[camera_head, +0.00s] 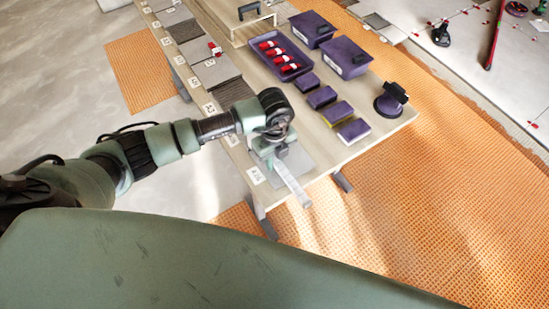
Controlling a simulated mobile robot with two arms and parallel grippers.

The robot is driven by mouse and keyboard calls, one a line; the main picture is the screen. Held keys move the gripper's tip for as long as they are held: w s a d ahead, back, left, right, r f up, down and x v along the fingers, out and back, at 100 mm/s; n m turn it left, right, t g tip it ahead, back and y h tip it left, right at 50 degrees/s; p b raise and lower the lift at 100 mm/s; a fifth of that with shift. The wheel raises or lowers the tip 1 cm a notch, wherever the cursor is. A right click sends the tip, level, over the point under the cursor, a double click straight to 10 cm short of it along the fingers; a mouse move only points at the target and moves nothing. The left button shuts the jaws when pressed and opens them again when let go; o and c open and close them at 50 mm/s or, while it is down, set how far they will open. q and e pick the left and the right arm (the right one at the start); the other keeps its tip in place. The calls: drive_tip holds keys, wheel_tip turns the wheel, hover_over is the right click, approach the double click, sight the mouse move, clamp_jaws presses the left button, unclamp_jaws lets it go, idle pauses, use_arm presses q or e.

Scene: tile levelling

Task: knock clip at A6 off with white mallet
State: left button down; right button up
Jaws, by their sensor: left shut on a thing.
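My left gripper (276,155) is shut on a pale bar-shaped thing, which looks like the handle of the white mallet (293,186). The bar slants down to the right over the near end of the bench (322,160), above a grey tile. The mallet's head cannot be made out. A small red clip (215,48) stands on the row of tiles along the bench's left side. More red clips show on the floor tiles at the top right. The labels are too small to read surely, so I cannot tell which clip is at A6. My right gripper is not in view.
The bench holds a purple tray (260,60) of red pieces, two purple boxes (346,58), several sponge-like blocks (339,112) and a black suction cup (391,99). Orange matting (430,190) covers the floor to the right. A red-handled tool (494,40) lies on the far tiles.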

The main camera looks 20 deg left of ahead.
sight(287, 161)
use_arm(q)
drive_tip(key=shift+f, duration=0.15)
drive_tip(key=w+d+b, duration=0.3)
drive_tip(key=shift+w+f, duration=0.25)
drive_tip(key=shift+w, duration=0.05)
drive_tip(key=shift+s+a+r+p, duration=0.15)
drive_tip(key=shift+a+r+p, duration=0.1)
drive_tip(key=shift+p, duration=0.2)
drive_tip(key=shift+r, duration=0.25)
wheel_tip(287, 161, up, 7)
drive_tip(key=s+a+p, duration=0.1)
drive_tip(key=p, duration=0.5)
drive_tip(key=shift+s+a+f+p, duration=0.15)
drive_tip(key=shift+s+f+p, duration=0.05)
drive_tip(key=shift+s+p, duration=0.2)
